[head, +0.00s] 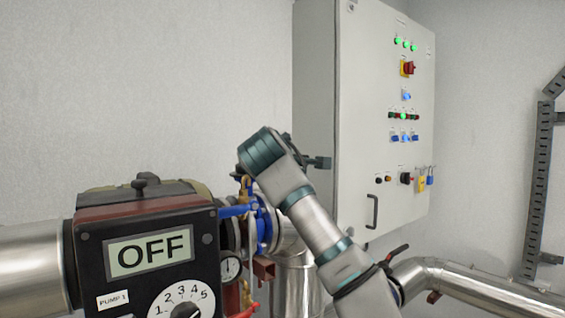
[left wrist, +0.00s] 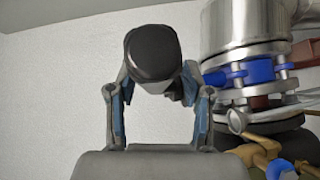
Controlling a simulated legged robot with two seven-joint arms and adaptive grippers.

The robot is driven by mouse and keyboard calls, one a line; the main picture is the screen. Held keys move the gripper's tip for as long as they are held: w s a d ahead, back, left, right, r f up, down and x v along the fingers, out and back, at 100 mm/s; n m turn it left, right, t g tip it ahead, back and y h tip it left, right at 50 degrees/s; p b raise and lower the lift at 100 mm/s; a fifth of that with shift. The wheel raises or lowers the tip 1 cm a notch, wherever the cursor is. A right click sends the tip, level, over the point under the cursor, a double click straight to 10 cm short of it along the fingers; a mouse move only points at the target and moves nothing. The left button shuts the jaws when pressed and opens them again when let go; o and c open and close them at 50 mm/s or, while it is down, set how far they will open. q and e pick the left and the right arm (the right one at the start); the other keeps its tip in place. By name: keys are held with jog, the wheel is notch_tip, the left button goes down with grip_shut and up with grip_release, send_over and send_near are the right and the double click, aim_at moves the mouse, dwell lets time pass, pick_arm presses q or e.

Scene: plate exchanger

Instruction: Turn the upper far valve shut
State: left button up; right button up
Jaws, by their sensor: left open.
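A brass valve (head: 245,187) with a blue lever (head: 234,211) sits beside a blue flange (head: 264,229), just behind the pump box. A brass part with blue (left wrist: 266,148) also shows at lower right in the left wrist view. In that view my left gripper (left wrist: 158,100) is open. A dark rounded thing (left wrist: 152,52) shows between its fingers; I cannot tell what it is or whether they touch it. In the head view an arm of mine crosses in front of the pipes, and its wrist hides what lies behind. My right gripper is not in view.
The pump box (head: 148,262) with an OFF display stands at left. A red lever (head: 245,312) and a gauge (head: 231,269) are low beside it. A grey control cabinet (head: 365,115) stands behind. A steel pipe (head: 480,287) runs to the right.

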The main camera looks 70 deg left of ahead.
pick_arm(q)
jog(key=v, duration=1.1)
jog(key=shift+s, duration=0.25)
jog(key=shift+d, duration=0.1)
jog(key=shift+d, duration=0.15)
